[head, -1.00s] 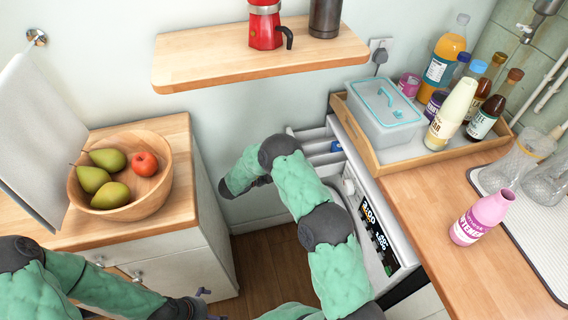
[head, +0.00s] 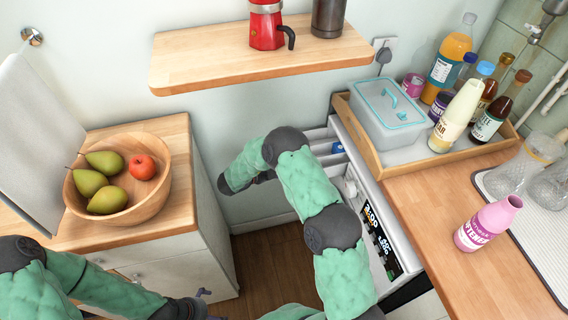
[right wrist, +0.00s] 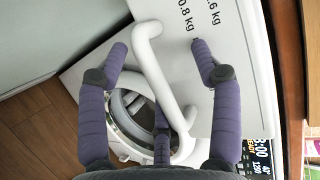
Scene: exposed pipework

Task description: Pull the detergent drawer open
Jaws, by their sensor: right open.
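The detergent drawer (head: 318,135) of the white washing machine stands pulled out in the head view. Its open compartments show, one with something blue in it. In the right wrist view a white bar handle (right wrist: 162,75) runs in front of a white panel (right wrist: 218,70) with kg markings. My right gripper (right wrist: 158,55) is open, with its purple fingers on either side of the handle and apart from it. In the head view the right gripper (head: 264,178) is mostly hidden behind its arm. My left gripper (head: 204,293) is low in the head view, its fingers barely visible.
The round washer door (right wrist: 130,108) lies below the handle. A tray (head: 377,160) with a box and bottles, and a pink bottle (head: 487,224), stand on the right counter. A shelf (head: 200,65) hangs above.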

